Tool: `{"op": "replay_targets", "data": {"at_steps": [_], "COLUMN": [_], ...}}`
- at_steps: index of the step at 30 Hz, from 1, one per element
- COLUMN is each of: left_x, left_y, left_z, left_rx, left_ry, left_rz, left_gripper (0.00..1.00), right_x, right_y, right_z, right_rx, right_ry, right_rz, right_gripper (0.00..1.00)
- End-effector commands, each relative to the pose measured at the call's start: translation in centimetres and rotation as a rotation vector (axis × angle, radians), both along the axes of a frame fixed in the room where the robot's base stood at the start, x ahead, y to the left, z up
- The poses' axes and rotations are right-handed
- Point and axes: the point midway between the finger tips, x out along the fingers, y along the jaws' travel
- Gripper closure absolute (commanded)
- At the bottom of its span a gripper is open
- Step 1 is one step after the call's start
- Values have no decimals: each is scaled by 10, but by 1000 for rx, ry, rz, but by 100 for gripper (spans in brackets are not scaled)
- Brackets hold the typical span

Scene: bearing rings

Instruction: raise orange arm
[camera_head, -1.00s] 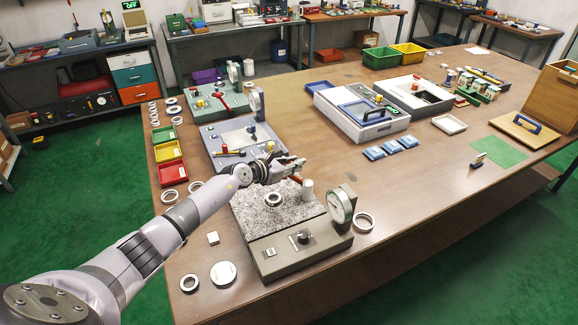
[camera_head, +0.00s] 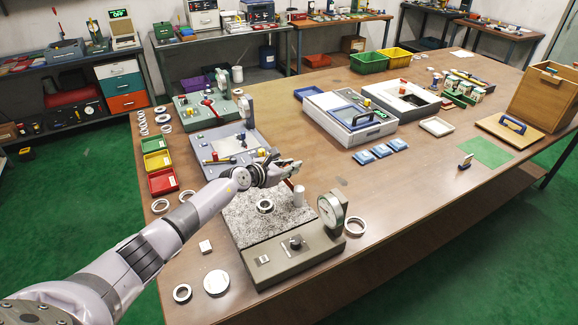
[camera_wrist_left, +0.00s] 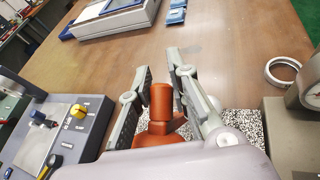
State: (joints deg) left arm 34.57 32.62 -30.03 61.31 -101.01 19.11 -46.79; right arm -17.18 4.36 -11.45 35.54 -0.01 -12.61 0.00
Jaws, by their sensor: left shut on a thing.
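The orange arm (camera_head: 289,184) is on the comparator stand with a speckled stone plate (camera_head: 247,220), beside a white post (camera_head: 299,197). My left gripper (camera_head: 291,169) is at the top of this arm. In the left wrist view, the orange arm's rounded end (camera_wrist_left: 160,103) stands between the two fingers of my left gripper (camera_wrist_left: 161,75), shut on it. Its lower part is partly hidden by the gripper body. A metal ring (camera_head: 265,206) lies on the plate. My right gripper is not in view.
A dial gauge (camera_head: 331,210) stands at the stand's right, with a loose ring (camera_head: 355,226) beside it. A blue-grey fixture (camera_head: 243,135) with knobs lies behind.

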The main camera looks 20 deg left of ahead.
Motion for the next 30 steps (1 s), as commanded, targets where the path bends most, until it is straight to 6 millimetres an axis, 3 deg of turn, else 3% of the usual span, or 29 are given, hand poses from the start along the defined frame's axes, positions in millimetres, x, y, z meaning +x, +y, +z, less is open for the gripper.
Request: {"op": "replay_targets", "data": {"at_steps": [6, 7, 15, 25, 30], "left_x": [-1, -1, -1, -2, -12], "left_y": [-6, -6, -4, -1, 4], "left_z": [-3, -3, -4, -2, 1], "left_rx": [-8, -8, -3, -2, 2], "left_ry": [6, 6, 7, 5, 4], "left_rz": [-7, -7, -6, -3, -3], "left_gripper": [100, 81, 63, 63, 63], "right_x": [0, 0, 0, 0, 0], "right_y": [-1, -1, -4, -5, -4], "right_z": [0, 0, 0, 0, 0], "right_rx": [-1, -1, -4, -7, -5], "right_ry": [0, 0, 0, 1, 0], "right_rz": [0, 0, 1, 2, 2], "right_gripper": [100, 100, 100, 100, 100]}}
